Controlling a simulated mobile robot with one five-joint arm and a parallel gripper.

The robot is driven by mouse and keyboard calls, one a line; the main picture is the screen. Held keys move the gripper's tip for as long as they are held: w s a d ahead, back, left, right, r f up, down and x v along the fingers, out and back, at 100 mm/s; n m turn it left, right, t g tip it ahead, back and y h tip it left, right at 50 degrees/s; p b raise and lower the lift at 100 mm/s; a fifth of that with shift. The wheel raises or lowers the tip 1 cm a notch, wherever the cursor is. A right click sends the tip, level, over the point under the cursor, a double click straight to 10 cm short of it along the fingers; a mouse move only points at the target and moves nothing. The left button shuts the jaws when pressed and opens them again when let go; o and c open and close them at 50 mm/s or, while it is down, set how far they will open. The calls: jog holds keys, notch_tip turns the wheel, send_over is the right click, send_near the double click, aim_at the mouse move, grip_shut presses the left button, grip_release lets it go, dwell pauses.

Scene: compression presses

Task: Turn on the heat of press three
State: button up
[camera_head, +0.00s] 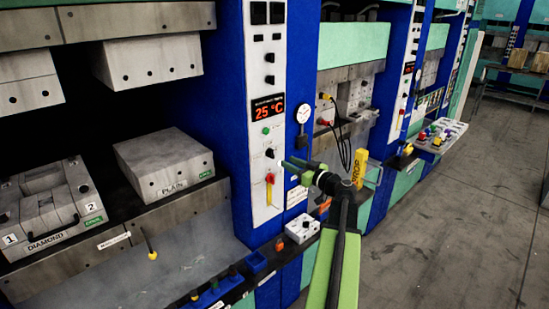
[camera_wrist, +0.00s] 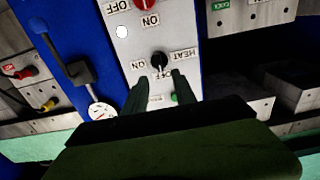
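A white control panel (camera_head: 261,90) on a blue column carries a red display (camera_head: 268,107) reading 25 °C. Below it sit a green button (camera_head: 266,130), a black knob (camera_head: 270,153) and a red-and-yellow switch (camera_head: 269,187). In the wrist view the panel appears turned over; the black heat knob (camera_wrist: 158,60) is marked HEAT, ON and OFF. My gripper (camera_head: 290,169) is in front of the panel's right side. In the wrist view my gripper (camera_wrist: 160,82) has its fingers apart, pointing at the knob, with nothing held; contact cannot be told. No press number is readable.
A round gauge (camera_head: 303,113) is on the blue column right of the panel. A small white box (camera_head: 302,228) with controls sits on the ledge below. Left are metal blocks, including one labelled PLAIN (camera_head: 165,168). The floor (camera_head: 460,220) at right is clear.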

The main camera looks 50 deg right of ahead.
aim_at(274, 154)
jog(key=w, duration=0.8)
jog(key=shift+d, duration=0.3)
jog(key=shift+c, duration=0.3)
grip_shut()
